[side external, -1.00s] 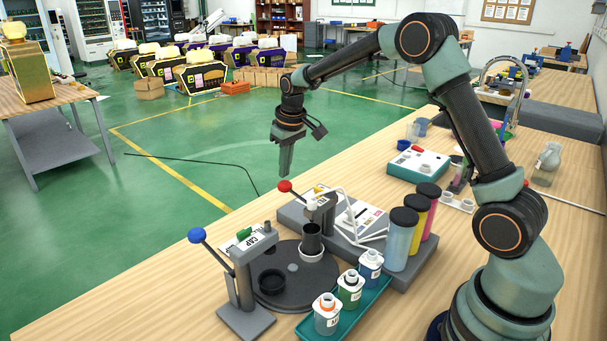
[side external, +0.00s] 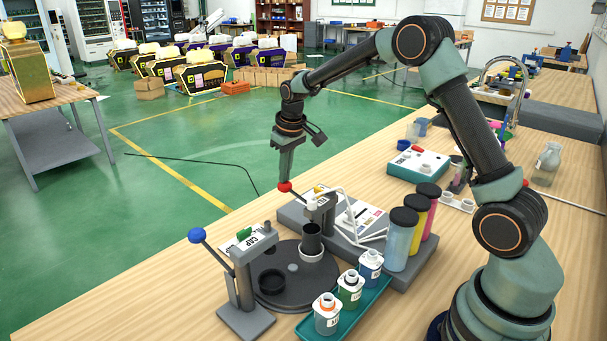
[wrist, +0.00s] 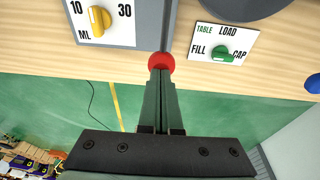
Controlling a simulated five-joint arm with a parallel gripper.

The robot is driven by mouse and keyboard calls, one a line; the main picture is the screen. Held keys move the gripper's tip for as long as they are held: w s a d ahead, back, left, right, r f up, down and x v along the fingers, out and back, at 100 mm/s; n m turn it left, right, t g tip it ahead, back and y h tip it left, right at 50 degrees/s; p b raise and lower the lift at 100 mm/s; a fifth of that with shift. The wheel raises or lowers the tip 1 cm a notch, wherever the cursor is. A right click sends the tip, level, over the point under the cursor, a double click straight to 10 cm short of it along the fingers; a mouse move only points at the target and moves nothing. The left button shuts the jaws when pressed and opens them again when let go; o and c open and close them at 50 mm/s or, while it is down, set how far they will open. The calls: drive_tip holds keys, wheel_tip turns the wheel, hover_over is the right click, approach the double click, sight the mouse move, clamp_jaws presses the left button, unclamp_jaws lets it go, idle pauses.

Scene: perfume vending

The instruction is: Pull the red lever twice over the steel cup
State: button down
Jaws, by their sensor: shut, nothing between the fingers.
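The red lever's ball knob (side external: 284,187) is at the end of the arm on the rear dispenser head (side external: 321,202). My gripper (side external: 285,178) points down with its tips at the top of this knob, touching or almost touching it. In the wrist view, the shut fingers (wrist: 160,74) end at the red knob (wrist: 161,62), with nothing between them. The steel cup (side external: 311,238) looks dark grey and stands upright in a pale ring on the dark turntable (side external: 288,293), below the dispenser head. Its inside is not clear.
A blue-knobbed lever (side external: 197,235) stands at the front left. A teal tray (side external: 345,318) with several bottles and tall coloured cylinders (side external: 401,240) stand to the right. A yellow dial (wrist: 99,20) and a green dial (wrist: 220,53) are near the lever.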

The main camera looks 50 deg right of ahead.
sight(286, 186)
drive_tip(key=shift+f, duration=2.35)
drive_tip(key=shift+r, duration=4.6)
